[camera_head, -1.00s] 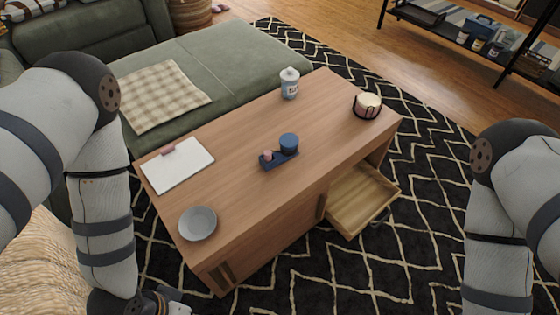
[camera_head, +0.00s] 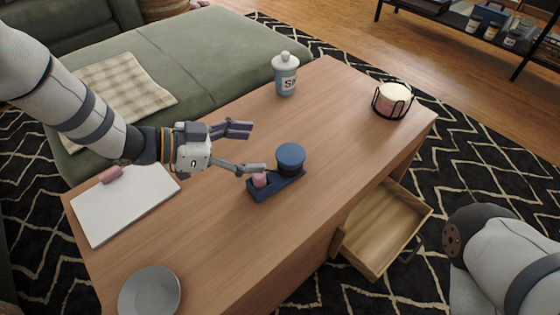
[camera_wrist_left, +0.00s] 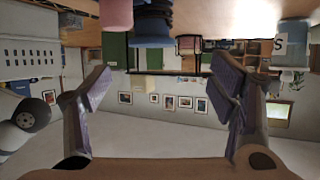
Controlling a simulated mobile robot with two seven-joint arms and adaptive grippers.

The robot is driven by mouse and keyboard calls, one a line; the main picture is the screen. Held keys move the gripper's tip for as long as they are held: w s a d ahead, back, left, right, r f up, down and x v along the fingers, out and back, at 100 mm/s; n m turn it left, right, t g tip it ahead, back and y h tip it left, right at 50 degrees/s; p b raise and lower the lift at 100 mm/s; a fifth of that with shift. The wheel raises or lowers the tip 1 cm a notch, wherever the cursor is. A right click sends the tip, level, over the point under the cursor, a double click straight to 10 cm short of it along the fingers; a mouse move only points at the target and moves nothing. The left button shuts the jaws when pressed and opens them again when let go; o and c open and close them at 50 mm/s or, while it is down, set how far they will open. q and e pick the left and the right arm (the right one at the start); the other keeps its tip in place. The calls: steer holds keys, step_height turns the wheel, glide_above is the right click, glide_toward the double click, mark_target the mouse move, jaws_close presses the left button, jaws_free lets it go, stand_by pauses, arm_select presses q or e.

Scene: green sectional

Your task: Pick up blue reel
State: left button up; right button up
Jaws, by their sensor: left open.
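The blue reel (camera_head: 291,155) stands upright on a small dark blue base (camera_head: 275,187) on the wooden table. A short pink piece (camera_head: 259,180) sits on the same base, left of the reel. My left gripper (camera_head: 252,148) is open and empty, just left of the reel, with its fingers pointing toward it. The lower finger's tip appears in front of the pink piece; I cannot tell if they touch. The upside-down left wrist view shows the reel (camera_wrist_left: 152,30) at the top, beyond the open fingers. My right arm shows at the lower right, but its gripper is outside the view.
A lidded jar (camera_head: 285,76) stands at the table's back, and a candle in a black holder (camera_head: 392,100) at the right. A white clipboard (camera_head: 125,207) and a grey plate (camera_head: 150,293) lie on the left part. A drawer (camera_head: 385,235) stands open on the right side.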

mark_target(283, 155)
arm_select(q)
steer(key=x, duration=0.3)
steer(key=b+x, duration=0.1)
steer(key=x, duration=0.2)
steer(key=s+f+b+x, duration=0.1)
steer(key=x, duration=0.2)
steer(key=shift+s, duration=0.1)
steer(key=shift+r, duration=0.1)
arm_select(e)
steer(key=shift+w+x, duration=0.25)
steer(key=shift+x, duration=1)
arm_select(q)
steer(key=c, duration=1.3)
arm_select(e)
steer(key=shift+f, duration=0.2)
